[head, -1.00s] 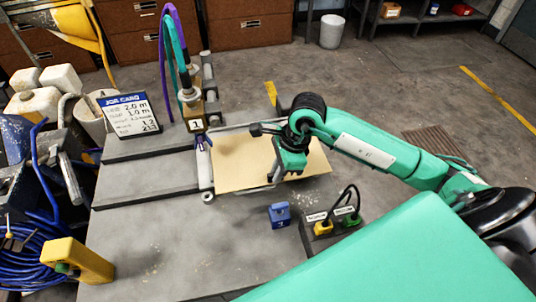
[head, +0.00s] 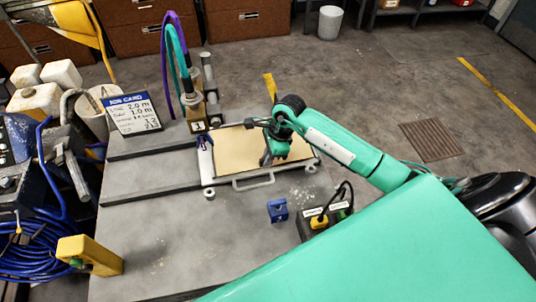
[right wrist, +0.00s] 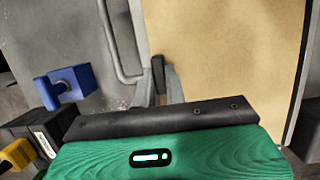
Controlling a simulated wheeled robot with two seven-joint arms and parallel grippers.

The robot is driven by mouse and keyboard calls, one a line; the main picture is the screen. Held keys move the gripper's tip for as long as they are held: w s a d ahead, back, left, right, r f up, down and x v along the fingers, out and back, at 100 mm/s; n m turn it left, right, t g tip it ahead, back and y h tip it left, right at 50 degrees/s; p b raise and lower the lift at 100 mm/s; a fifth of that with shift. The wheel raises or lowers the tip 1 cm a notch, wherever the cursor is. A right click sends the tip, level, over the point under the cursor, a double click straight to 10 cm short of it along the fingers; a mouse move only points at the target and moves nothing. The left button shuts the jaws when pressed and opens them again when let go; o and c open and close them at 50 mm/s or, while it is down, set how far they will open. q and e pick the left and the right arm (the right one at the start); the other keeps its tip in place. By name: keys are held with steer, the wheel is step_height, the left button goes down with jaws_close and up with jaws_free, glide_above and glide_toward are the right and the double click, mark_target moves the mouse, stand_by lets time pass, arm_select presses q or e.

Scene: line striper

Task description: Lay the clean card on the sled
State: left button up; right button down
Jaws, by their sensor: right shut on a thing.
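The clean card (head: 234,150) is a plain tan sheet, lying flat over the sled in the head view. The sled (head: 254,182) is a grey metal frame with a handle bar and small wheels; its front edge shows, and the card hides most of its bed. My right gripper (head: 267,160) is over the card's front part. In the right wrist view my right gripper (right wrist: 159,88) is shut on a small dark piece at the edge of the card (right wrist: 222,55). Whether the card rests fully on the sled I cannot tell. My left gripper is not in view.
A block marked 1 (head: 197,122) with hoses stands behind the sled. A job card board (head: 132,115) stands at the back left. A blue block (head: 277,210) and a dark box with plugs (head: 320,222) lie in front. A yellow block (head: 90,255) is front left.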

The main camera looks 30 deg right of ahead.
steer(key=shift+f, duration=0.15)
steer(key=c, duration=1.5)
jaws_free()
steer(key=shift+o, duration=0.2)
steer(key=shift+d+r, duration=0.15)
steer(key=shift+r, duration=0.15)
steer(key=b+v, duration=0.4)
steer(key=v, duration=0.7)
steer(key=shift+r, duration=0.25)
steer(key=shift+s, duration=0.1)
